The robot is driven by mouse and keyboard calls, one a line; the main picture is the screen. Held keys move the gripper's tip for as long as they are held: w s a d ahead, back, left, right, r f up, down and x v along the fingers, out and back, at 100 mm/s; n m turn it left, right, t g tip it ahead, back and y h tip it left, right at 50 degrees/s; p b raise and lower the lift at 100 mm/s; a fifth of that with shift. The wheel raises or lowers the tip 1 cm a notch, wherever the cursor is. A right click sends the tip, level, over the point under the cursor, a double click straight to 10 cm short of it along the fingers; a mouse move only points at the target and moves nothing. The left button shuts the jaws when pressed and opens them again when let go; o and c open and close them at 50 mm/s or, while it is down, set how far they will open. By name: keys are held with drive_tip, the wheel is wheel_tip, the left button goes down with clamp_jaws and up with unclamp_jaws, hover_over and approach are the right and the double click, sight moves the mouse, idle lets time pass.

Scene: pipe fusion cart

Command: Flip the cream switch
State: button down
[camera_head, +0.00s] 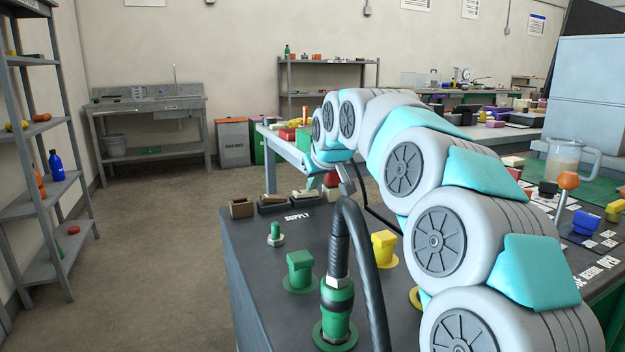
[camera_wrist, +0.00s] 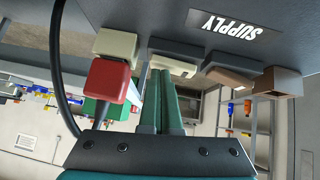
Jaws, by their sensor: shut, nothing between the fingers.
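The cream switch (camera_wrist: 181,68) is a cream rocker on a dark base, at the top middle of the wrist view. In the head view the cream switch (camera_head: 305,195) is in the row at the panel's far edge. My gripper (camera_wrist: 160,72) is shut and empty, its two green fingers side by side. The fingertips overlap the left part of the cream switch in the wrist view; I cannot tell whether they touch it. In the head view my arm reaches toward that row, and its fingertips are not clear.
A brown switch (camera_wrist: 228,77) and a brown block (camera_wrist: 280,83) stand to the right, by the SUPPLY label (camera_wrist: 221,22). A red block on a cream base (camera_wrist: 108,80) is close on the left. A black hose (camera_head: 360,235) arches up from a green fitting (camera_head: 336,305).

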drive_tip(key=shift+f, duration=0.1)
drive_tip(key=shift+a, duration=0.15)
drive_tip(key=shift+s+a+r, duration=0.2)
drive_tip(key=shift+s+a, duration=0.1)
drive_tip(key=shift+a, duration=0.3)
drive_tip(key=v, duration=0.7)
drive_tip(key=shift+s+r+b, duration=0.25)
drive_tip(key=shift+r+b, duration=0.05)
drive_tip(key=shift+b, duration=0.1)
drive_tip(key=shift+d, duration=0.1)
